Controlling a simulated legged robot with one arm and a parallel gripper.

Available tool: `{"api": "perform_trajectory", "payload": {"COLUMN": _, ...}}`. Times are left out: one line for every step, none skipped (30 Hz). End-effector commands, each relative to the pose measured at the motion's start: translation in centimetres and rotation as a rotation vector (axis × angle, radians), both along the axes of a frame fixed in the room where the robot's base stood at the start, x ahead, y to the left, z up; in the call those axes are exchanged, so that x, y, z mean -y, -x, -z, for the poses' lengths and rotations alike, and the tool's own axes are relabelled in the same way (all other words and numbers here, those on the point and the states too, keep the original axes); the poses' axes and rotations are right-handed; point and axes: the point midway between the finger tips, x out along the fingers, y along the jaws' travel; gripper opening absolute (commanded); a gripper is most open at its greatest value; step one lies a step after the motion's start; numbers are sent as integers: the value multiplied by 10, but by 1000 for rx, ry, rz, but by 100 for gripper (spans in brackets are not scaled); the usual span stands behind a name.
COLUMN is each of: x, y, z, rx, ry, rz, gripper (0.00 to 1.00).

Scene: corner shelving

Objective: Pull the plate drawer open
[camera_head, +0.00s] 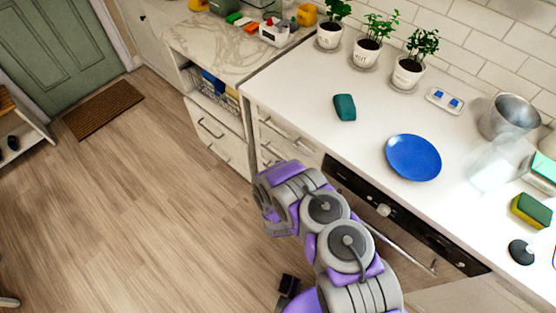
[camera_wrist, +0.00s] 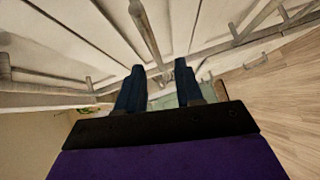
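White drawer fronts with bar handles (camera_head: 286,134) show under the counter in the head view, just beyond my arm. Which one is the plate drawer cannot be told; the fronts in view look closed, and my arm hides part of them. In the wrist view, my gripper (camera_wrist: 159,68) has its two dark fingers apart with a gap between them. A metal bar handle (camera_wrist: 146,32) runs toward that gap, its near end close to the fingertips. Whether it lies between the fingers or beyond them cannot be told. The fingers are hidden in the head view.
The counter holds a blue plate (camera_head: 413,157), a teal block (camera_head: 344,107), potted plants (camera_head: 368,50) and a metal pot (camera_head: 509,117). A dark-panelled appliance (camera_head: 400,215) sits right of the drawers. Another drawer unit (camera_head: 215,128) stands left.

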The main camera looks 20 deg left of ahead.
Motion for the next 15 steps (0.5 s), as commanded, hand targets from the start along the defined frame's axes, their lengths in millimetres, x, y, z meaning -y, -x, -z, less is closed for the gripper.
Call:
{"api": "perform_trajectory", "payload": {"x": -1, "y": -11, "z": 2, "rx": 5, "ry": -6, "rz": 3, "gripper": 36}}
{"api": "perform_trajectory", "payload": {"x": -3, "y": -16, "z": 2, "rx": 5, "ry": -7, "rz": 4, "gripper": 36}}
{"api": "perform_trajectory", "payload": {"x": -5, "y": -22, "z": 3, "rx": 4, "ry": -8, "rz": 4, "gripper": 36}}
{"api": "perform_trajectory", "payload": {"x": -5, "y": -27, "z": 3, "rx": 2, "ry": -9, "rz": 5, "gripper": 36}}
{"api": "perform_trajectory", "payload": {"x": -6, "y": -31, "z": 3, "rx": 2, "ry": -10, "rz": 3, "gripper": 36}}
{"api": "perform_trajectory", "payload": {"x": -7, "y": -37, "z": 3, "rx": 2, "ry": -10, "rz": 3, "gripper": 36}}
{"api": "perform_trajectory", "payload": {"x": -8, "y": -41, "z": 3, "rx": 2, "ry": -12, "rz": 3, "gripper": 36}}
{"api": "perform_trajectory", "payload": {"x": -9, "y": -44, "z": 3, "rx": 4, "ry": -14, "rz": 4, "gripper": 36}}
{"api": "perform_trajectory", "payload": {"x": -11, "y": -49, "z": 3, "rx": 4, "ry": -16, "rz": 3, "gripper": 36}}
{"api": "perform_trajectory", "payload": {"x": -12, "y": -51, "z": 3, "rx": 4, "ry": -16, "rz": 3, "gripper": 36}}
{"api": "perform_trajectory", "payload": {"x": -14, "y": -53, "z": 3, "rx": 5, "ry": -15, "rz": 3, "gripper": 36}}
{"api": "perform_trajectory", "payload": {"x": -16, "y": -56, "z": 4, "rx": 3, "ry": -12, "rz": 2, "gripper": 36}}
{"api": "perform_trajectory", "payload": {"x": -17, "y": -57, "z": 5, "rx": 1, "ry": -9, "rz": 2, "gripper": 36}}
{"api": "perform_trajectory", "payload": {"x": -18, "y": -58, "z": 6, "rx": 0, "ry": -6, "rz": 2, "gripper": 36}}
{"api": "perform_trajectory", "payload": {"x": -20, "y": -59, "z": 7, "rx": -1, "ry": -4, "rz": 2, "gripper": 36}}
